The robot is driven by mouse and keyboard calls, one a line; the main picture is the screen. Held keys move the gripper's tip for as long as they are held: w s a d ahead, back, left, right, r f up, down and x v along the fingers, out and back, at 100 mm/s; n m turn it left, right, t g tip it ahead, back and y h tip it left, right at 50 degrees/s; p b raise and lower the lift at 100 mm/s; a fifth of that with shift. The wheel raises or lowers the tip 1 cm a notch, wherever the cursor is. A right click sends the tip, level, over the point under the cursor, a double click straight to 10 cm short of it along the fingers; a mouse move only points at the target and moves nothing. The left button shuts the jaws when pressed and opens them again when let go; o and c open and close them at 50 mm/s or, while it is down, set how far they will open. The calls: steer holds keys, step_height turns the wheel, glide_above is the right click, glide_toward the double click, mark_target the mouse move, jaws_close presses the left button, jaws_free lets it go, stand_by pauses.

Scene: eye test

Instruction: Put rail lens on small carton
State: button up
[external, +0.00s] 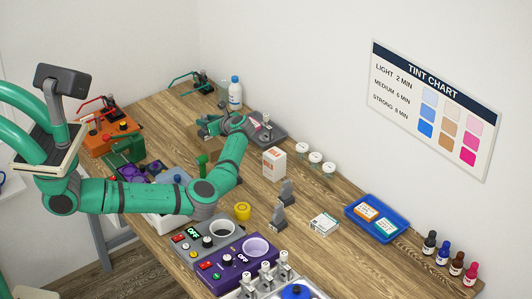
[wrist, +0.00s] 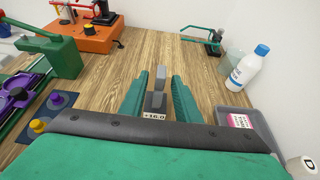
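A grey rail lens (wrist: 157,92) with a "+16.0" label stands upright between the two green fingers of my gripper (wrist: 161,92) in the wrist view. Wood shows between the lens and the right finger, so the fingers look open around it; the lens sits nearer the left one. In the external view my gripper (external: 206,124) is over the far part of the table, at a brown carton (external: 204,140) that it partly covers. I cannot tell the lens there. A small white and orange carton (external: 274,165) stands upright to the right, apart from my gripper.
A grey tray (wrist: 237,115) with a pink-labelled item and a white bottle (wrist: 251,66) are right of my gripper. An orange machine (wrist: 80,32) and a green press (wrist: 48,52) are left. Two grey stands (external: 285,192) (external: 278,217) and white-lidded jars (external: 315,158) are nearer the front.

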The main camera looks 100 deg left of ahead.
steer(key=v, duration=0.6)
steer(key=shift+w, duration=0.1)
stand_by(0.4)
